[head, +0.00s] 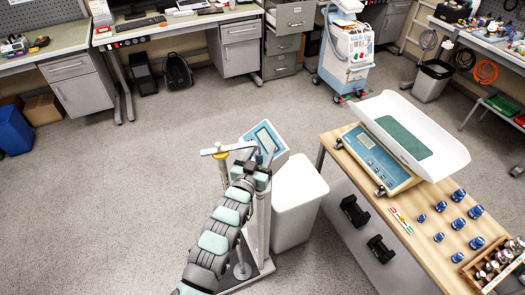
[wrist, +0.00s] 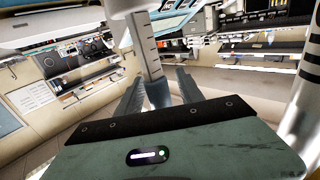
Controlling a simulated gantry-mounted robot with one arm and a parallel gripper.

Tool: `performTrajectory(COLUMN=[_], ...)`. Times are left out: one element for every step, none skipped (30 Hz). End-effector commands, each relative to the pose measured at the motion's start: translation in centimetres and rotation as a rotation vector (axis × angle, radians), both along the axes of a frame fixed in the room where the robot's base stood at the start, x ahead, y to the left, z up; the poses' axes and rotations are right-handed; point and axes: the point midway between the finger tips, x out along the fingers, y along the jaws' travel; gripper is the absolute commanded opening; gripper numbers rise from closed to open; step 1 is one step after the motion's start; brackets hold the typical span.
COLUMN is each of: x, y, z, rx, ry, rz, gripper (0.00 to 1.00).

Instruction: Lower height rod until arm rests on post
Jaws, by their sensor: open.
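The height rod (wrist: 147,50) is a pale strip with dark graduation marks, seen upright ahead in the wrist view. My gripper (wrist: 158,88) is open, with one finger on each side of a blue-grey part below the rod's marked strip; contact is not clear. In the head view my gripper (head: 263,163) is at the top of the scale's column, partly hiding it. A white horizontal arm (head: 232,148) reaches left from there. A yellow-topped post (head: 221,155) stands under the arm's left part; whether they touch is too small to tell.
A tilted display (head: 265,138) is just behind my gripper. A white bin (head: 298,205) stands close on the right. A wooden table (head: 345,165) farther right holds a baby scale (head: 415,135) and blue weights. The floor at left is clear.

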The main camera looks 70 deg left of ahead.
Motion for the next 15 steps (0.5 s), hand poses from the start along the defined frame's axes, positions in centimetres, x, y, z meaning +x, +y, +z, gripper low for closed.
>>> performTrajectory(x=[0.0, -0.1, -0.2, -0.4, -0.5, -0.8, -1.1, -1.4, -1.8, -2.2, -2.6, -3.1, -3.5, -3.9, -4.4], y=[0.0, -0.1, -0.2, -0.3, -0.5, -0.9, -1.2, -1.5, -2.0, -2.4, -2.9, -3.5, -4.0, -4.4, -4.9], z=[0.0, 0.0, 0.0, 0.0, 0.0, 0.0, 0.0, 0.0, 0.0, 0.0, -0.1, -0.1, -0.2, -0.2, -0.1], rx=[0.0, 0.0, 0.001, 0.001, 0.001, 0.002, 0.002, 0.001, 0.0, -0.001, 0.0, -0.001, -0.002, -0.002, -0.001], ry=[0.0, 0.0, 0.001, 0.0, 0.0, 0.001, 0.001, 0.001, 0.0, 0.001, 0.001, 0.002, 0.003, 0.003, 0.002], rz=[0.0, 0.0, 0.0, 0.0, 0.0, -0.001, 0.0, 0.001, 0.002, 0.002, 0.002, 0.001, 0.002, 0.002, 0.002], gripper=[0.44, 0.44, 0.44, 0.44, 0.44, 0.44, 0.44, 0.44, 0.44, 0.44, 0.44, 0.44, 0.44, 0.44, 0.44])
